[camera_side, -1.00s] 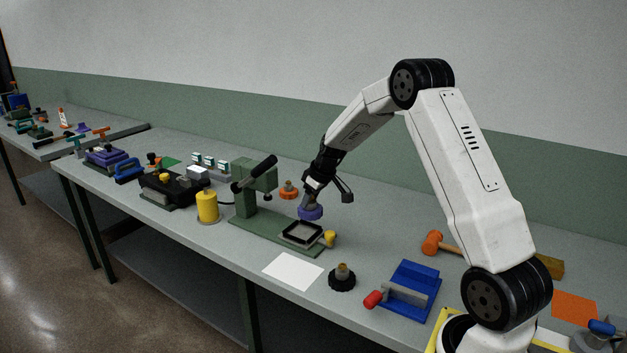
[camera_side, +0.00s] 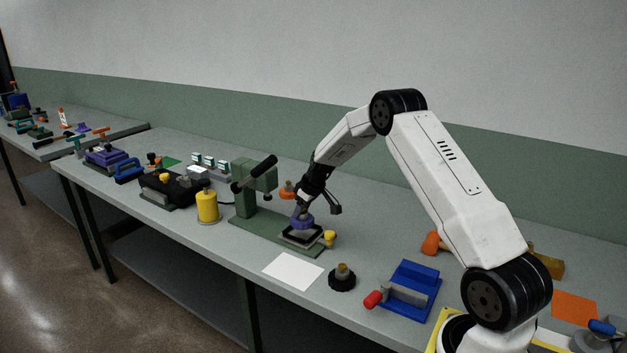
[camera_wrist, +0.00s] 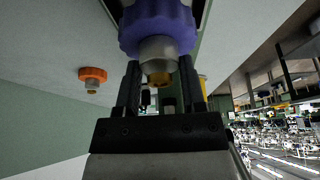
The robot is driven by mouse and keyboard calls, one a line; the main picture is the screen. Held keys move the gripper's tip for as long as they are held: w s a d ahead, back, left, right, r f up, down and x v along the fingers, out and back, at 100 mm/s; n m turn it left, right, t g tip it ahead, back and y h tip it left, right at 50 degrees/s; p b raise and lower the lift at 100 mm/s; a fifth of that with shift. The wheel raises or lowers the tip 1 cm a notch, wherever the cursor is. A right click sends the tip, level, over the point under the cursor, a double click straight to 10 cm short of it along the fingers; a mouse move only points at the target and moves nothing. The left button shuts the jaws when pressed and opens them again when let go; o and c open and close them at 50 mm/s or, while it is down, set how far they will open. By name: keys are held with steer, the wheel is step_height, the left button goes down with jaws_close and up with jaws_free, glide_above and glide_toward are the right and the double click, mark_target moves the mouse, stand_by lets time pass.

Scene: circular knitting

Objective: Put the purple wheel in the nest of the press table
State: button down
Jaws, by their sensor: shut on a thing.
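The purple wheel (camera_side: 302,222) is in my gripper (camera_side: 299,211), which is shut on the grey hub of the wheel. In the side view the wheel is just above or at the black-framed nest (camera_side: 301,238) of the green press table (camera_side: 262,232); whether it touches the nest cannot be told. In the wrist view the purple wheel (camera_wrist: 157,25) fills the top middle, with its grey hub between the fingers of my gripper (camera_wrist: 158,75). The wheel hides part of the nest.
The press column with its black handle (camera_side: 262,166) stands left of my gripper. An orange wheel (camera_side: 287,190) is behind it. A yellow knob (camera_side: 330,237) sits right of the nest. A white sheet (camera_side: 292,271), a black flanged part (camera_side: 342,278) and a blue fixture (camera_side: 411,288) lie in front and right.

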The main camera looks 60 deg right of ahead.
mark_target(304, 212)
steer(key=shift+f, duration=1.35)
steer(key=shift+f, duration=0.15)
steer(key=shift+c, duration=0.9)
jaws_free()
steer(key=v, duration=1.2)
steer(key=shift+a, duration=0.1)
